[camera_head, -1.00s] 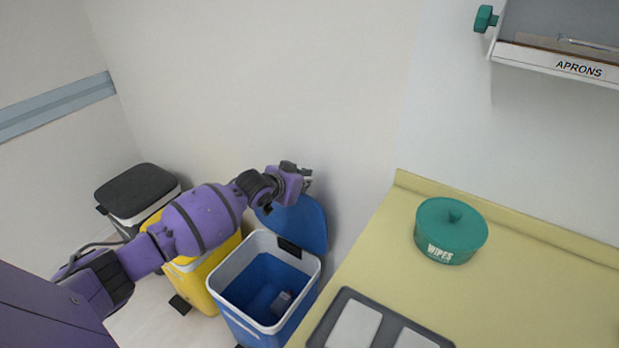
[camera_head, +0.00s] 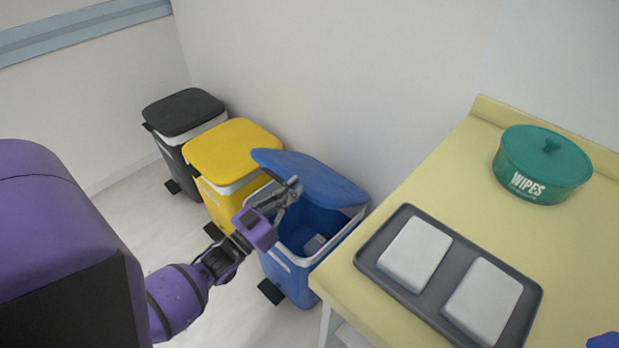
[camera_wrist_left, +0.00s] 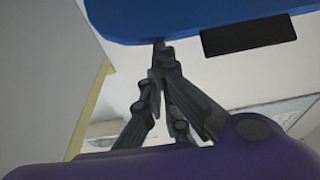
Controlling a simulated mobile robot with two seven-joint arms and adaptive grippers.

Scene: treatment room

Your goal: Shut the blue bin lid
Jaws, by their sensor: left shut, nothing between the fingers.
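The blue bin (camera_head: 290,275) stands on the floor between the yellow bin and the counter. Its blue lid (camera_head: 312,178) is tilted part-way open over the bin, with its front edge raised. A small object lies inside the bin. My left gripper (camera_head: 295,188) is shut and empty at the bin's front, by the lid's raised front edge. In the left wrist view the lid (camera_wrist_left: 190,18) spans the top with a black tab (camera_wrist_left: 248,36), and the shut fingertips (camera_wrist_left: 160,45) are just under its edge. I cannot tell whether they touch it.
A yellow bin (camera_head: 232,152) and a black-lidded bin (camera_head: 184,112) stand shut to the left, along the wall. A yellow counter (camera_head: 440,215) is close on the right. It holds a grey tray (camera_head: 370,262) with white pads and a green wipes tub (camera_head: 541,168).

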